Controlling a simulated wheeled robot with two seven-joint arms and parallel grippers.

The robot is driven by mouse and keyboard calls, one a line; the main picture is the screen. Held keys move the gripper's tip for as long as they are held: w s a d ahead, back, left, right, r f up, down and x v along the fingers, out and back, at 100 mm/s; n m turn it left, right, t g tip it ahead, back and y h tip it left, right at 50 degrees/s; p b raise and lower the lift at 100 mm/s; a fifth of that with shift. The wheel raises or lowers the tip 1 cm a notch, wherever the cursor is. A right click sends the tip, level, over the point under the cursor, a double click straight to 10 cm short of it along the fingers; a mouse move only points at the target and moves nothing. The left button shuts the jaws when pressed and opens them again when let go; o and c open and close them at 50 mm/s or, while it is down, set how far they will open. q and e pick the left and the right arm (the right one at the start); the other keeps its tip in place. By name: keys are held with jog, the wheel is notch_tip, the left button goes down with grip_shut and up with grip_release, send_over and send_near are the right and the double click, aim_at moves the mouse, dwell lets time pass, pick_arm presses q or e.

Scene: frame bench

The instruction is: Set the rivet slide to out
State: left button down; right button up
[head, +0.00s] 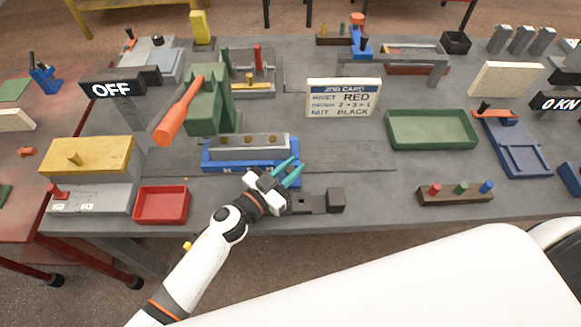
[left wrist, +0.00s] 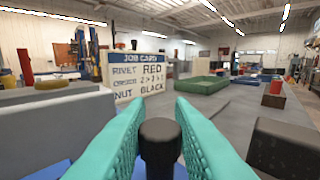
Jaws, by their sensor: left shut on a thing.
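A blue fixture (head: 212,160) with a long grey block (head: 250,146) on it stands at the middle front of the bench. My left gripper (head: 291,172) is at the fixture's right end, its teal fingers pointing away. In the left wrist view the teal fingers (left wrist: 160,140) are on both sides of a dark round-topped knob (left wrist: 160,138) and are shut on it. Blue surface shows beneath them. The knob is hidden in the head view, and I cannot tell how far the slide is set. My right gripper is not in view.
A dark strip with a block (head: 337,200) lies right of my left gripper. A job card (head: 343,98) stands behind. A red tray (head: 162,204) is at left, a green tray (head: 432,130) at right. A peg rack (head: 455,194) is at front right.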

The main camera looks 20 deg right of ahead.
pick_arm(q)
jog(key=d, duration=0.2)
jog(key=s+d, duration=0.1)
jog(key=d, duration=0.1)
jog(key=shift+s+d, duration=0.2)
jog(key=shift+d, duration=0.15)
jog(key=c, duration=1.3)
grip_release()
jog(key=shift+a, duration=0.1)
jog(key=v, duration=1.2)
